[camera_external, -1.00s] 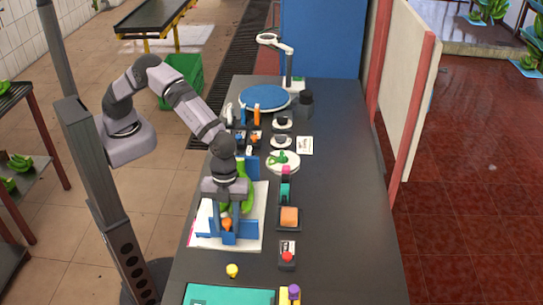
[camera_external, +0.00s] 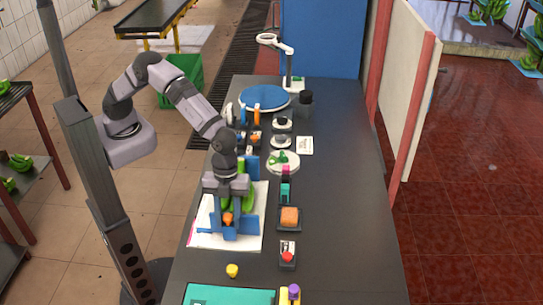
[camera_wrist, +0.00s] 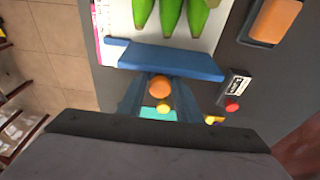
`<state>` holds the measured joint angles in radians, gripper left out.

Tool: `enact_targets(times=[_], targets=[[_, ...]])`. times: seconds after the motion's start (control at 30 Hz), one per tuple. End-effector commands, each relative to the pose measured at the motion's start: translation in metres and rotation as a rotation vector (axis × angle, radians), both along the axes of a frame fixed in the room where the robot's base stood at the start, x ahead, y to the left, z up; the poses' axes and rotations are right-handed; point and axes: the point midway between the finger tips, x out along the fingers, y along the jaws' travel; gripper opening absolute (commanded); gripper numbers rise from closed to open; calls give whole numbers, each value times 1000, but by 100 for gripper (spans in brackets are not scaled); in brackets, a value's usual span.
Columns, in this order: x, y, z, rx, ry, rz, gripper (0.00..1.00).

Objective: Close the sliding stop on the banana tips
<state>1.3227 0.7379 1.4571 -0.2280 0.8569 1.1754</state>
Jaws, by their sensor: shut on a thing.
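The sliding stop is a blue bar (camera_wrist: 165,60) that lies across the wrist view, with an orange knob (camera_wrist: 160,87) on its near side. My gripper (camera_external: 228,219) is shut on this knob, which also shows orange in the outside view (camera_external: 228,217). The green bananas (camera_wrist: 172,14) lie just beyond the bar, tips pointing toward it. The tips are very close to the bar; I cannot tell whether they touch. In the outside view the bananas (camera_external: 249,200) are partly hidden by my gripper.
A white sheet (camera_external: 255,238) lies under the fixture. To its right are an orange block (camera_external: 289,215) on a dark tray and a box with a red button (camera_external: 288,256). A yellow knob (camera_external: 232,270) and a teal mat (camera_external: 225,295) are at the near end. The right side of the table is clear.

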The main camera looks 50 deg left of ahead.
Motion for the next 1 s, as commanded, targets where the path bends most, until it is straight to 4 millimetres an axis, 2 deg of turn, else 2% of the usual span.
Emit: enact_targets(times=[1.0], targets=[[21,19,0,-2,-2,1,15]])
